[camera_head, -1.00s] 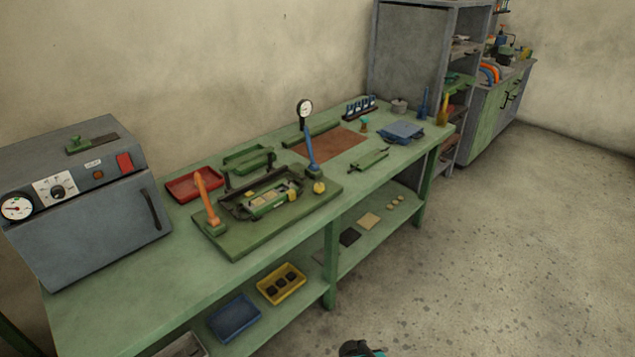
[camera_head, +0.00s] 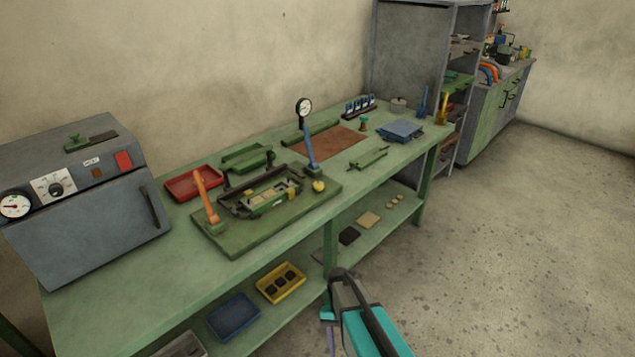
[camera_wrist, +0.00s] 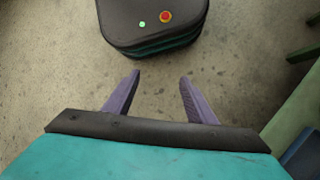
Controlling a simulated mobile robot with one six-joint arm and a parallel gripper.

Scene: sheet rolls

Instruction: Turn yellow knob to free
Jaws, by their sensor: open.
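The yellow knob (camera_head: 319,186) sits on the right end of a green base plate (camera_head: 240,242) on the bench, beside the foot of a blue lever (camera_head: 309,150). The plate carries a fixture (camera_head: 262,192) with a frame and an orange lever (camera_head: 204,192) at its left. Which way the knob is turned is too small to tell. My gripper shows in the wrist view (camera_wrist: 158,98) with its two purple fingers apart and nothing between them, above the floor. In the head view my arm is in front of the bench, low and well away from the knob.
A grey oven-like box (camera_head: 85,210) stands at the bench's left end. A red tray (camera_head: 193,184) lies behind the plate. A dial gauge (camera_head: 304,107) rises beside the blue lever. The lower shelf holds a yellow tray (camera_head: 281,283) and a blue tray (camera_head: 234,317). The floor at right is clear.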

